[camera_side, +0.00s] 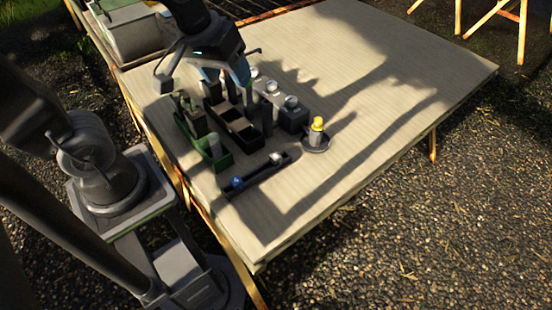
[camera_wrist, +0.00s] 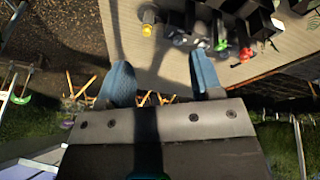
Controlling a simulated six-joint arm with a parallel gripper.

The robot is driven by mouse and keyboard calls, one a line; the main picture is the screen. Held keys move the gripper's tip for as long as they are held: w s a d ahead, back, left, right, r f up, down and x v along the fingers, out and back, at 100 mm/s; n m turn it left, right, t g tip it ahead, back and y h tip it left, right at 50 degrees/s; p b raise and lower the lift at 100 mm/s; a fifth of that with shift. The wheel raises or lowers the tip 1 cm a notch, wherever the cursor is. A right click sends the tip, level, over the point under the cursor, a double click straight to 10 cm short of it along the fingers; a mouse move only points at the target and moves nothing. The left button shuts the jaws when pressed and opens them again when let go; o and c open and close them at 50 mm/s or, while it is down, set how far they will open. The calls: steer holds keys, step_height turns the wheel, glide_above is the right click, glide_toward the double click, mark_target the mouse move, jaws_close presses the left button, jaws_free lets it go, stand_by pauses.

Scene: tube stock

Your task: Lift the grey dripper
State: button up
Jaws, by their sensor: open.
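I cannot tell for certain which piece is the grey dripper. Several grey-topped pieces show in the side view. One small pale grey piece (camera_side: 276,157) sits at the right end of a narrow dark tray (camera_side: 258,174). A grey piece (camera_side: 213,143) stands in the green rack (camera_side: 222,163). Grey round tops (camera_side: 291,101) show on the grey block (camera_side: 290,118). My gripper (camera_side: 203,82) is above the racks at the table's back left, its jaws apart. In the wrist view my gripper (camera_wrist: 160,80) has its fingers spread, with nothing held between them.
A blue-topped piece (camera_side: 237,183) sits at the tray's left end. A yellow-topped piece (camera_side: 317,126) stands on a small round dark dish (camera_side: 318,146). A black compartmented rack (camera_side: 250,134) stands between the green rack and grey block. The table's (camera_side: 400,75) right side is bare.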

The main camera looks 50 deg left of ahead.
steer(key=w+f+n+g, duration=0.1)
steer(key=w+f+n, duration=0.3)
steer(key=w, duration=0.1)
steer(key=n+g, duration=0.3)
steer(key=n, duration=0.6)
glide_above(276, 157)
step_height(276, 157, down, 21)
steer(key=shift+r, duration=0.15)
steer(key=shift+f, duration=3.1)
steer(key=c, duration=1)
